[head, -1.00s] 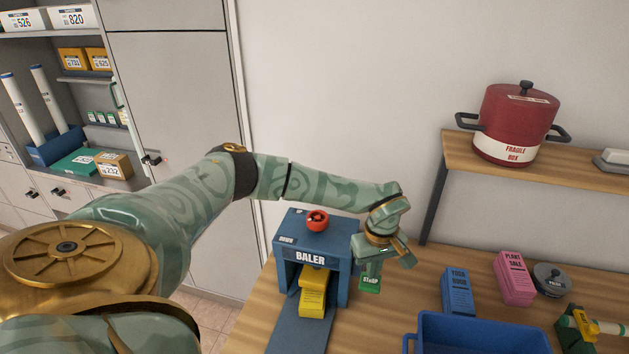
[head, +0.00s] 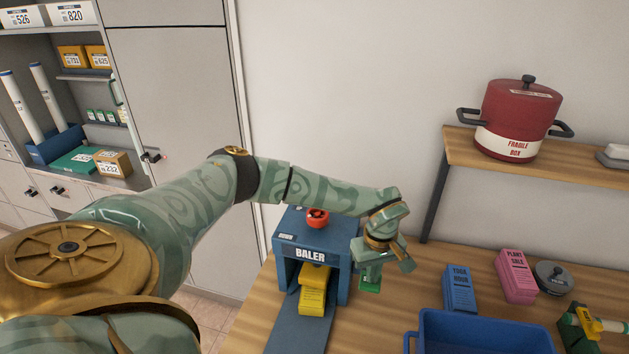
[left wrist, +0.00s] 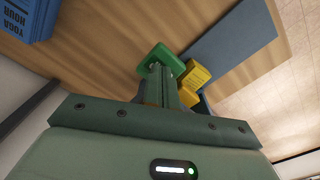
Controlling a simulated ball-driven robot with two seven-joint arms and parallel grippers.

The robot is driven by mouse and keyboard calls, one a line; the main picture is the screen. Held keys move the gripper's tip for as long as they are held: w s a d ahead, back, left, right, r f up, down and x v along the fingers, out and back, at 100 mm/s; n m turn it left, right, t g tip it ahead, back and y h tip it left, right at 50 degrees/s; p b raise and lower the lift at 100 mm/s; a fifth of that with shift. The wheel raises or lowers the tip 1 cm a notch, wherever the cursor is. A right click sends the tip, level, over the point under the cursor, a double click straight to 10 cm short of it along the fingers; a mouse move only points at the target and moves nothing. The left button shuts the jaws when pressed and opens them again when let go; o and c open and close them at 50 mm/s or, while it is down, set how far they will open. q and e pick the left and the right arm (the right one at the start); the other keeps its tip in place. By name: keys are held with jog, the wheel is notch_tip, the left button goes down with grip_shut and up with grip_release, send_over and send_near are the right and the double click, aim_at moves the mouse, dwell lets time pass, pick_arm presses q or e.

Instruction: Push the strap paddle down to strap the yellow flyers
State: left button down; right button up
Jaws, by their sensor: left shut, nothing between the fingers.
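The blue baler (head: 312,255) stands on the wooden table. A stack of yellow flyers (head: 312,296) lies in its opening and sticks out at the front. The green strap paddle (head: 371,288) is at the baler's right side, its label mostly hidden by my left gripper (head: 370,276). This gripper is shut and empty, pointing down right at the paddle; contact looks likely but is not clear. In the left wrist view the fingers (left wrist: 172,82) overlap the green paddle (left wrist: 158,56), with the yellow flyers (left wrist: 193,78) just beyond. My right gripper is not in view.
A red knob (head: 317,217) sits on top of the baler. Blue flyers (head: 459,288), pink flyers (head: 514,275) and a blue bin (head: 475,330) stand to the right. A red pot (head: 516,118) is on the wall shelf. Table between baler and bin is clear.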

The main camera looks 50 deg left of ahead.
pick_arm(q)
jog(key=shift+f, duration=0.1)
jog(key=shift+f, duration=0.55)
jog(key=shift+f+b, duration=0.1)
jog(key=shift+b, duration=0.2)
jog(key=shift+f, duration=0.5)
jog(key=shift+f+b, duration=0.1)
jog(key=shift+b, duration=0.2)
jog(key=shift+f+b, duration=0.3)
jog(key=shift+f, duration=0.2)
jog(key=shift+r, duration=0.15)
